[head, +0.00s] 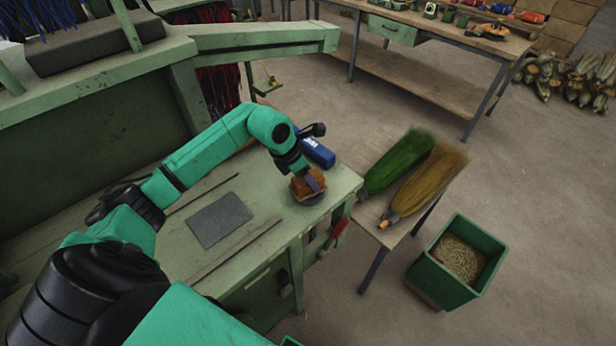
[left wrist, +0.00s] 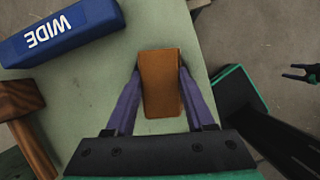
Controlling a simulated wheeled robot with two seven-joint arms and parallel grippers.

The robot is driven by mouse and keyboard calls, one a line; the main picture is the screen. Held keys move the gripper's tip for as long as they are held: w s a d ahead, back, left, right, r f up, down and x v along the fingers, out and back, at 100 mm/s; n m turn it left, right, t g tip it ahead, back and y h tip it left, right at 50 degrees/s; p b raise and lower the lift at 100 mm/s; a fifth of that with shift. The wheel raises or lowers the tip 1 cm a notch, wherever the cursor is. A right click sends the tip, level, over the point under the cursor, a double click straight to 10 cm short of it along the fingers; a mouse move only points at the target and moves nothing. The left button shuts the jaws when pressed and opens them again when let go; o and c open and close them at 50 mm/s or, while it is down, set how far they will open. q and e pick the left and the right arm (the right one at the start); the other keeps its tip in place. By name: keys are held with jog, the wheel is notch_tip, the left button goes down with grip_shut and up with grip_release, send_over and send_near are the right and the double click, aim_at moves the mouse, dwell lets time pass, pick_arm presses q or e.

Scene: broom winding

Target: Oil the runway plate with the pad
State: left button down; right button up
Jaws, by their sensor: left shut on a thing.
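The pad (head: 303,187) is an orange-brown block at the front right end of the green bench. My left gripper (head: 314,184) is shut on it. In the left wrist view the pad (left wrist: 161,82) sits between the two purple fingers. A dark round rim shows just below the pad in the head view; I cannot tell whether they touch. The runway plate (head: 219,219) is a flat grey rectangle on the bench top, left of the pad and apart from it. A dark pronged shape at the right of the left wrist view may be my right gripper (left wrist: 300,75); its state is unclear.
A blue block marked WIDE (head: 318,152) lies beside the gripper. A wooden mallet (left wrist: 22,112) shows in the left wrist view. Thin rails (head: 236,251) flank the plate. A side table holds green and tan brooms (head: 425,185). A green bin (head: 450,280) stands right.

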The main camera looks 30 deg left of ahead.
pick_arm(q)
jog(key=shift+s+f, duration=0.1)
jog(key=shift+r+p, duration=2.15)
jog(key=shift+r, duration=1.45)
jog(key=shift+f, duration=0.1)
